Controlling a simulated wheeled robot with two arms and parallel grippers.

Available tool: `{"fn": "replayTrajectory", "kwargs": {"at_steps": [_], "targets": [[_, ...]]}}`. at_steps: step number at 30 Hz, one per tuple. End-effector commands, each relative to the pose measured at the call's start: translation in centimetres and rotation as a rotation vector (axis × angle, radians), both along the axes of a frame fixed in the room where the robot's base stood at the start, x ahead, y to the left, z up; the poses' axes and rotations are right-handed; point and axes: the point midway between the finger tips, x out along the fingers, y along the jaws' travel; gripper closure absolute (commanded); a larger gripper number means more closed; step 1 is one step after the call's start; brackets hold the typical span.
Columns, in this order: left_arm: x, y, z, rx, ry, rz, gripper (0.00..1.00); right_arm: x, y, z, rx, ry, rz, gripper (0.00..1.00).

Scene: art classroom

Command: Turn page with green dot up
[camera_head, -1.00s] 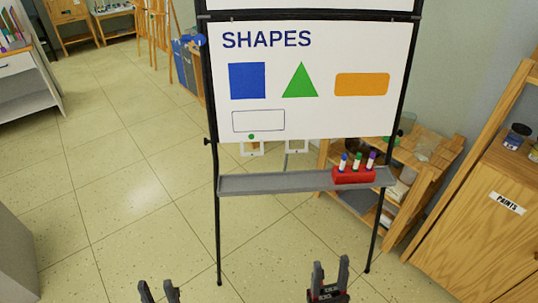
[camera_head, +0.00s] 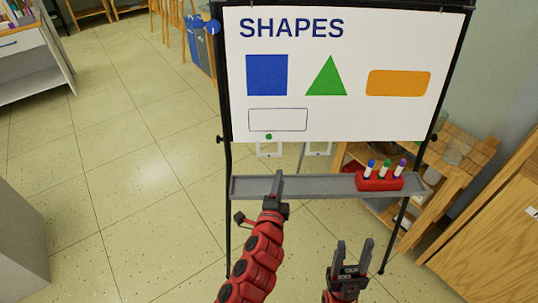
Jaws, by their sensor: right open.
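The page (camera_head: 345,115) is a white sheet on a black-framed easel, headed SHAPES, with a blue square, green triangle, orange rectangle and an empty outlined box. The green dot (camera_head: 269,136) is at its lower edge, left of centre, on a small white tab. My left gripper (camera_head: 277,180) is in front of the easel tray, below the dot and apart from it in the picture. It is seen edge-on, so its finger gap is hidden. My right gripper (camera_head: 353,250) is open and empty, low in front of the easel, below the tray.
The grey easel tray (camera_head: 325,187) runs under the page. A red holder (camera_head: 378,181) with several markers stands at its right end. A wooden shelf (camera_head: 455,165) is behind on the right. A wooden cabinet (camera_head: 490,225) is at right.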

Motion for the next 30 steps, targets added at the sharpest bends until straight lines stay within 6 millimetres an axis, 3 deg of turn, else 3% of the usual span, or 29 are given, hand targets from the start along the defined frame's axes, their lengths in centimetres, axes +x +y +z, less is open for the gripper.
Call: {"fn": "replayTrajectory", "kwargs": {"at_steps": [4,11,24,30], "targets": [[-0.2,1.5,0.5,0.118,0.053,0.119,0.60,0.0,0.0,0.0,0.000,0.000,0.000,0.50],[0.5,2.8,0.2,0.174,0.089,0.189,0.60,0.0,0.0,0.1,0.000,0.000,0.000,0.50],[10.2,3.0,-1.8,0.172,0.087,0.187,0.60,0.0,0.0,-1.0,0.000,0.000,0.000,0.50],[12.7,2.9,-2.3,0.171,0.087,0.184,0.60,0.0,0.0,-1.6,0.000,0.000,0.000,0.50]]}}
